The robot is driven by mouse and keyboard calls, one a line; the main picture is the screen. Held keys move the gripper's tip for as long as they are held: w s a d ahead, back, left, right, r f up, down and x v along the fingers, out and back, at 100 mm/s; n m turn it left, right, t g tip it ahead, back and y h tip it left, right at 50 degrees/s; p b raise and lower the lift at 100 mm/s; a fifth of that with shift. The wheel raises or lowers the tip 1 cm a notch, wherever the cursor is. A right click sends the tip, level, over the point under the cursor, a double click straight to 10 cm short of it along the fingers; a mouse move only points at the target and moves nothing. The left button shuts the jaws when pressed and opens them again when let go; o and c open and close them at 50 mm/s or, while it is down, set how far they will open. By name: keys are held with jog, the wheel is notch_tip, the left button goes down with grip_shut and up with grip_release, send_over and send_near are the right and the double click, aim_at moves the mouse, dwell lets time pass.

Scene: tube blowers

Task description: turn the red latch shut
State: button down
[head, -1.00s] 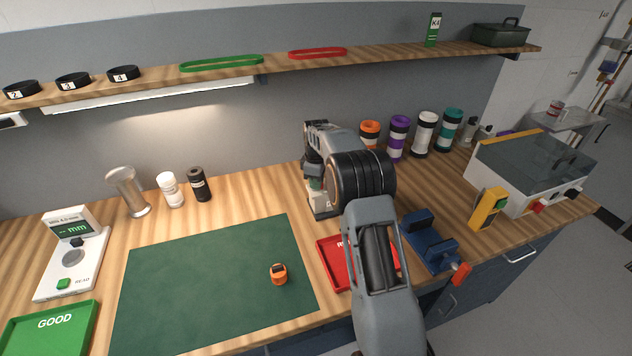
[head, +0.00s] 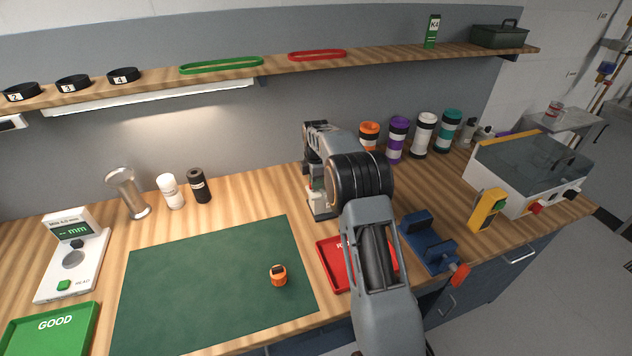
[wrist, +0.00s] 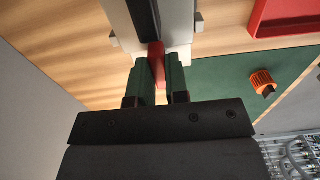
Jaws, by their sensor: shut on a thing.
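The red latch (wrist: 156,52) shows in the wrist view as a narrow upright piece against a white-and-grey fixture (wrist: 178,22). My gripper (wrist: 157,66) has its two green fingers on either side of the latch and is shut on it. The fixture has a dark slot down its middle, just beyond the latch. In the head view the fixture's pale base (head: 324,206) shows beside my arm. The latch is hidden there behind my arm.
A red tray (head: 332,270) lies close to the fixture, partly behind my arm. A green mat (head: 200,285) holds an orange ring-like part (head: 279,275). A blue fixture (head: 428,245) stands right of my arm. Several coloured tubes (head: 397,140) stand behind it.

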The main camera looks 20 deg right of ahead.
dwell(0.4)
jog(key=c, duration=1.1)
grip_release()
notch_tip(320, 180, up, 14)
jog(key=shift+f+b, duration=0.1)
jog(key=shift+b, duration=0.2)
